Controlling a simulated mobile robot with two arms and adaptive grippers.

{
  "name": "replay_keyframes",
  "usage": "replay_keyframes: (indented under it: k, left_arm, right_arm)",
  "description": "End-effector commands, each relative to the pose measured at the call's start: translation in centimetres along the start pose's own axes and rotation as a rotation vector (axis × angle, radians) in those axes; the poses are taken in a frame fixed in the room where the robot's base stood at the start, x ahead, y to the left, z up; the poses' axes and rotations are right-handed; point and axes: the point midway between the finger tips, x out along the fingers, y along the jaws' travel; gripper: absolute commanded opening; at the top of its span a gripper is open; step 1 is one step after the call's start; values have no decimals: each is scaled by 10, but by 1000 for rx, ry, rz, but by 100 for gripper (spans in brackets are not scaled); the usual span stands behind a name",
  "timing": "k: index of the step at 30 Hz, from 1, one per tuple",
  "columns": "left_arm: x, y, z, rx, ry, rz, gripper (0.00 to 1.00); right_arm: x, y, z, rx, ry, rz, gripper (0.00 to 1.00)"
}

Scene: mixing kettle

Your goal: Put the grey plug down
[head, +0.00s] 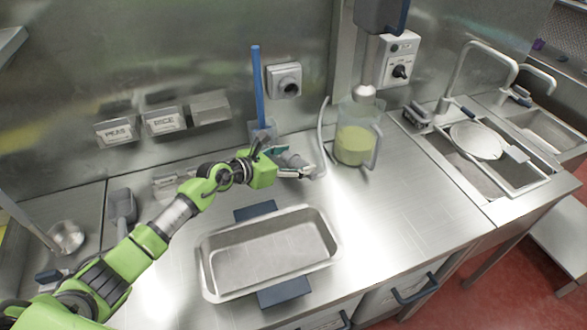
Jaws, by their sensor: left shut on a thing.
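My left gripper (296,169) reaches in from the left and is shut on the grey plug (293,158). The fingers partly hide the plug, so its exact tilt is hard to tell. A grey cord (321,135) curves up beside the gripper, between it and the mixing jug. The plug is over the steel counter (373,215), behind the tray; I cannot tell whether it touches the counter. A wall socket (284,80) is above and behind the gripper, apart from the plug. My right gripper is not in view.
A steel tray (207,262) stands in front of the gripper. A clear jug of yellow-green liquid (353,145) stands under the mixer (381,15) to the right. A blue-handled tool (258,90) stands behind. The counter right of the tray is clear, up to the sink (470,178).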

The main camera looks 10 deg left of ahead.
Motion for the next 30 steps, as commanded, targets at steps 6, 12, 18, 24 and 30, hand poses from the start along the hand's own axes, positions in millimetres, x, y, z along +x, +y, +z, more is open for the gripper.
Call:
replay_keyframes:
  k: [6, 12, 18, 24, 30]
  left_arm:
    - [12, 6, -19, -4, 0, 1, 47]
    - [17, 7, -34, -1, -2, 1, 47]
    - [17, 7, -34, 0, -1, 1, 47]
    - [18, 6, -36, 0, 0, 1, 86]
    - [18, 6, -36, 0, 0, 1, 86]
  right_arm:
    - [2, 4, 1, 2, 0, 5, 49]
    - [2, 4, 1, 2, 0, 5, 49]
    - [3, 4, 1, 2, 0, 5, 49]
    - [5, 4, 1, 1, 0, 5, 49]
    - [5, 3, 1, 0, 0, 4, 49]
